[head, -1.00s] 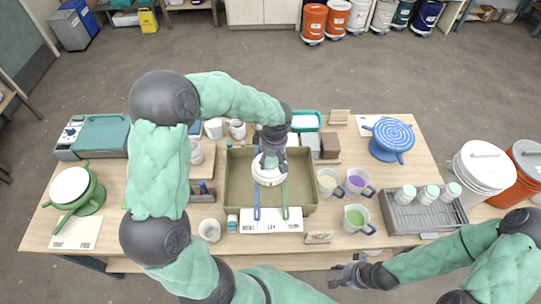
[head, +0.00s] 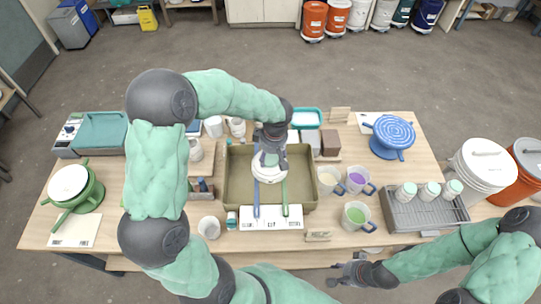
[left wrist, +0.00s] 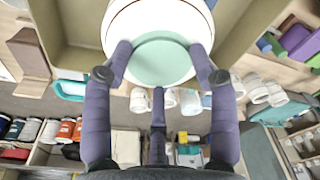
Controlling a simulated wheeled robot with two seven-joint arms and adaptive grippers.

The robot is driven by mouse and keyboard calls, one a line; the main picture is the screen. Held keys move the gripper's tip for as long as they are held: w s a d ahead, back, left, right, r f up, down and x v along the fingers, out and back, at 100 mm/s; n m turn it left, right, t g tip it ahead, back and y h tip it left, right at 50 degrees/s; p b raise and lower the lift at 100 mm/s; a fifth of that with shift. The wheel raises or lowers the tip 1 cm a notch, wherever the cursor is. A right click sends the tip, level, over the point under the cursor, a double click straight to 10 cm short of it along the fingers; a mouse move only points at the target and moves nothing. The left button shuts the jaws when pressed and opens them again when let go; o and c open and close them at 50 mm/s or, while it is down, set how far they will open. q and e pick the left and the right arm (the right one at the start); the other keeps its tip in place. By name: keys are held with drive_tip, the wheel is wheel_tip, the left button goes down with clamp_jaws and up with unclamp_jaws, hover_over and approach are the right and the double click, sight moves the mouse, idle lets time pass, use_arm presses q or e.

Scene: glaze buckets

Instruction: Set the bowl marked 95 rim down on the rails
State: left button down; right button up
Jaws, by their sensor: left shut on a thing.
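My left gripper (head: 268,160) is shut on a white bowl (head: 268,174) with a pale green foot and holds it over the olive tray (head: 232,190). In the left wrist view the fingers grip the bowl (left wrist: 118,28) on both sides of its green foot, which faces the camera, so the rim points down. I cannot read a number on it. My right gripper (head: 345,275) is beyond the table's front edge, away from the bowl.
Mugs of green (head: 356,215), purple (head: 357,181) and cream glaze (head: 328,181) stand right of the tray. A grey rack (head: 425,220) with white jars is farther right. A blue banding wheel (head: 391,137) and a green one (head: 87,195) stand near the table's ends.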

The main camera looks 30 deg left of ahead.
use_arm(q)
drive_tip(key=shift+f+b, duration=0.25)
drive_tip(key=shift+b, duration=0.1)
idle(0.6)
drive_tip(key=shift+c, duration=1.3)
unclamp_jaws()
wheel_tip(320, 180, up, 12)
drive_tip(key=d, duration=0.1)
drive_tip(key=shift+s+d, duration=0.15)
drive_tip(key=shift+d, duration=0.05)
